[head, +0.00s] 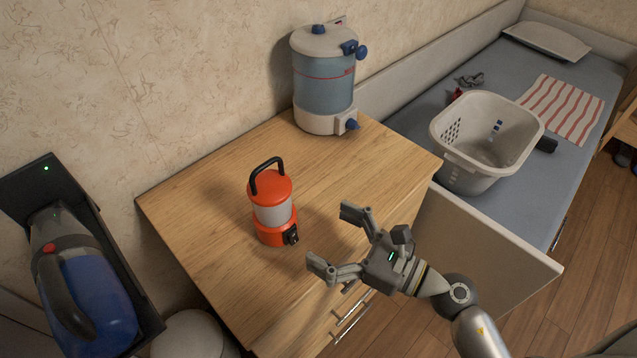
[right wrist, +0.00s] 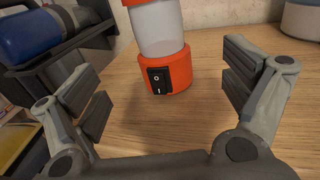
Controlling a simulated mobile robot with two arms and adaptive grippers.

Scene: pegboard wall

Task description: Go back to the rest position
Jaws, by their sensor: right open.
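My right gripper (head: 333,240) is open and empty near the front edge of the wooden cabinet top. In the right wrist view its two fingers (right wrist: 165,95) are spread wide, with an orange lantern (right wrist: 172,70) beyond and between them. In the head view the lantern (head: 272,205) stands upright on the cabinet top, to the left of the fingertips and apart from them. It has a black handle, a pale middle band and a black rocker switch (head: 291,236) on its base. My left gripper does not show.
The wooden cabinet top (head: 215,205) also holds a blue-grey water dispenser (head: 325,85) at the back. A handheld vacuum (head: 80,285) sits in a black wall dock at the left. On the right, a laundry basket (head: 480,165) stands on a bed (head: 425,120). Wooden floor is free at lower right.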

